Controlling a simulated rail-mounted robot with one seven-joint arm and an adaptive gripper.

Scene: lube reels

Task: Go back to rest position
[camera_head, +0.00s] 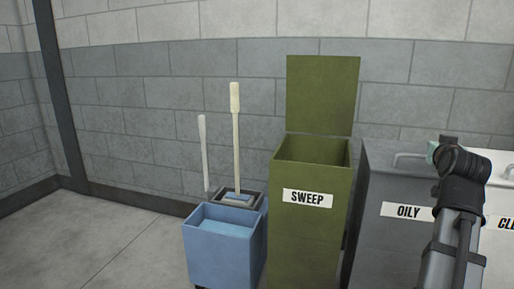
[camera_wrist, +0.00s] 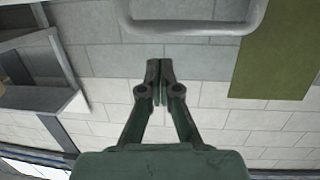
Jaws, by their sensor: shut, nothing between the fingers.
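My gripper (camera_wrist: 159,72) is shut and empty in the wrist view, with its two dark green fingers together. In the head view my arm rises at the right, and a small greenish part of my gripper (camera_head: 433,152) shows at its top, over the bins. A grey loop handle (camera_wrist: 195,25) crosses the top of the wrist view, apart from the fingertips in the picture. In the head view a handle (camera_head: 408,158) sits on the lid of the grey bin marked OILY (camera_head: 395,185). My arm hides part of the bins there.
The green SWEEP bin (camera_head: 311,215) stands open, its lid (camera_head: 323,95) upright; a green panel (camera_wrist: 282,50) shows in the wrist view. A blue bucket (camera_head: 222,250) and two upright handles (camera_head: 235,140) stand left of it. A white bin (camera_head: 500,200) is at far right. The left floor is clear.

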